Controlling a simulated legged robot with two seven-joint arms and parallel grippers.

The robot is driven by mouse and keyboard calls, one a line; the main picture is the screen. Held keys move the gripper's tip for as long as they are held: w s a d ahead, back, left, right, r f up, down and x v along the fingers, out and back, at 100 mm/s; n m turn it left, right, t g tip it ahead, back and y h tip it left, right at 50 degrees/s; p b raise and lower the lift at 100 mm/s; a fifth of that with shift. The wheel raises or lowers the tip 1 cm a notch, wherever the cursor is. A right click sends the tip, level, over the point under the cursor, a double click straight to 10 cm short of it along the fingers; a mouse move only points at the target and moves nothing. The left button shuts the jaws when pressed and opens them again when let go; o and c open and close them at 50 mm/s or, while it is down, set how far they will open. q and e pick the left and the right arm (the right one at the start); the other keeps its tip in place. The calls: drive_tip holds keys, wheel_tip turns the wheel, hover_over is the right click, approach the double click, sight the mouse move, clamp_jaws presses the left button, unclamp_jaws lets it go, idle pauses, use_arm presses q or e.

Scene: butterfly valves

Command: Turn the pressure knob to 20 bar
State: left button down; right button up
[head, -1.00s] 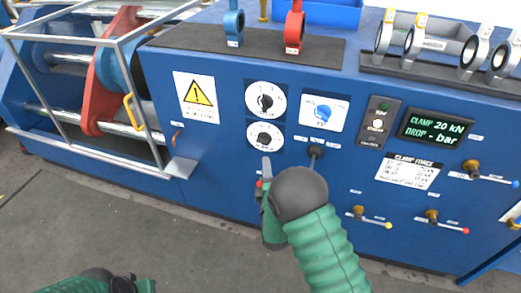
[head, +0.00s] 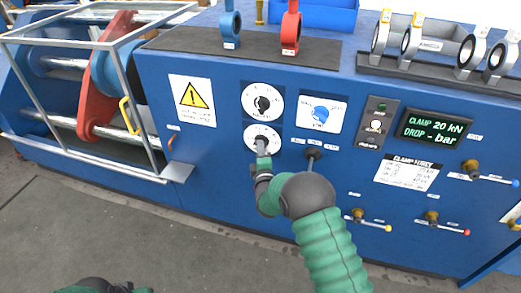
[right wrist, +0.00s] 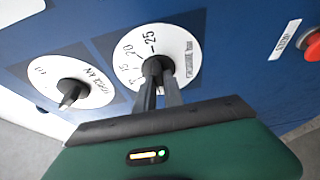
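The pressure knob (right wrist: 158,66) is black on a round white dial marked 15, 20 and 25 in the right wrist view. In the head view its dial (head: 275,132) is the lower of two and is partly covered by my right gripper (head: 263,150). The two dark fingers (right wrist: 159,88) reach the knob, with a narrow gap between them; whether they grip it is unclear. My left gripper is out of view.
A display (head: 434,128) reads CLAMP 20 kN, DROP - bar. A black lever (head: 313,154) stands close to the right of the lower dial, near my right arm. A red button (right wrist: 312,46) is at the right wrist view's right edge. Small valve handles (head: 432,218) lie right.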

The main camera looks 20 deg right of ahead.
clamp_jaws()
drive_tip(key=shift+f, duration=0.2)
drive_tip(key=shift+w+a+f+n+g+h+b, duration=0.2)
drive_tip(key=shift+n+g+h+b, duration=0.65)
drive_tip(key=shift+n+h+b, duration=3.4)
drive_tip(key=shift+w+a+f+n+g+y+b, duration=0.2)
drive_tip(key=shift+n+g+b, duration=1.2)
drive_tip(key=shift+n, duration=6.1)
drive_tip(key=shift+w+a+n+g+h+b, duration=0.1)
drive_tip(key=shift+a+n+g+h+b, duration=0.2)
drive_tip(key=shift+n+h+b, duration=3.15)
drive_tip(key=n+y, duration=0.2)
drive_tip(key=n, duration=0.2)
drive_tip(key=shift+y, duration=0.4)
